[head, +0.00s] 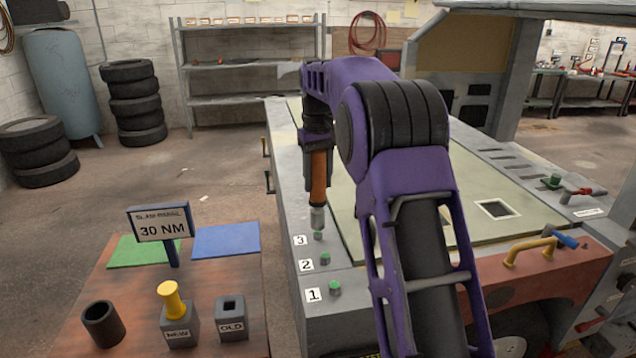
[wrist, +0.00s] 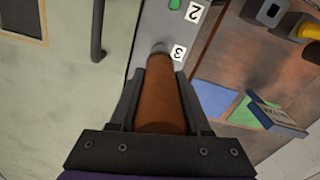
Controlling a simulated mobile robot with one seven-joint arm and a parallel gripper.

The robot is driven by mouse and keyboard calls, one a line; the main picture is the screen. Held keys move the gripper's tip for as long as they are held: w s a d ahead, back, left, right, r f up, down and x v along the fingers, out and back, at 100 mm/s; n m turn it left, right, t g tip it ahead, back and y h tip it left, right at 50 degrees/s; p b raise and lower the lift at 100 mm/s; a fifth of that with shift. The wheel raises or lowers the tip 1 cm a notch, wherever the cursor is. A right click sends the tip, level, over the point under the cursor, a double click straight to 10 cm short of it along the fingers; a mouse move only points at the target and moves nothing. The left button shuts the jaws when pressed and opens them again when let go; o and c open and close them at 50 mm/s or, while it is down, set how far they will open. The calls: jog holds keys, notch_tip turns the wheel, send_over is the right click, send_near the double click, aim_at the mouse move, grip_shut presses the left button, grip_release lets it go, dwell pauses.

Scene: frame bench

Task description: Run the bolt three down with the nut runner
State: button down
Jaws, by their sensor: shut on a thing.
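My gripper (wrist: 158,115) is shut on the nut runner (head: 318,180), an orange-brown tool with a grey socket end. The tool stands upright over the bolt at label 3 (head: 300,240). Bolt three (head: 318,235) shows as a small green-grey head right under the socket; I cannot tell whether they touch. In the wrist view the nut runner (wrist: 160,95) points at the label 3 spot and covers the bolt. Bolt two (head: 325,258) and bolt one (head: 335,288) are green heads beside their labels on the grey frame rail.
A wooden table (head: 110,275) at left holds a 30 NM sign (head: 162,224), green and blue mats, a dark cup (head: 103,324), a yellow piece (head: 172,298) in the NEW block and an OLD block (head: 232,318). A yellow handle (head: 530,251) is on the right of the frame.

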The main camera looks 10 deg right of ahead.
aim_at(318, 164)
jog(key=shift+r, duration=1.75)
